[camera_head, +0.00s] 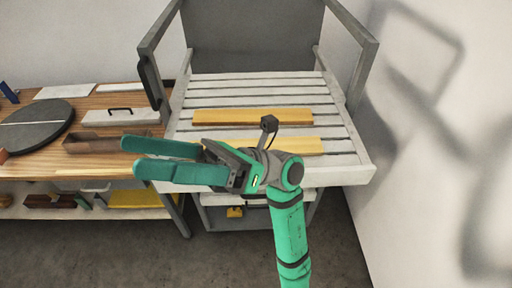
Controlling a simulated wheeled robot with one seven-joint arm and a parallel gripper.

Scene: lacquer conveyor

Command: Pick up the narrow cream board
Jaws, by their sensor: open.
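Two narrow yellowish boards lie on a slatted whitish rack; I cannot tell for sure which thing is the cream board. The farther board (252,117) lies lengthwise along the slats and is fully in view. The nearer board (308,146) is partly hidden behind my gripper's wrist. My gripper (131,156) has green fingers pointing left, open and parallel, with nothing seen between them. In the picture, the fingers are left of and below both boards, over the wooden table's right front edge. They look apart from both boards.
The rack (350,173) has grey side frames and a tall back panel. The wooden table (30,168) at left bears a dark round disc (35,125), an open brown box (100,142), a pale handled piece (120,116) and pale flat pieces. A wall closes the right side.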

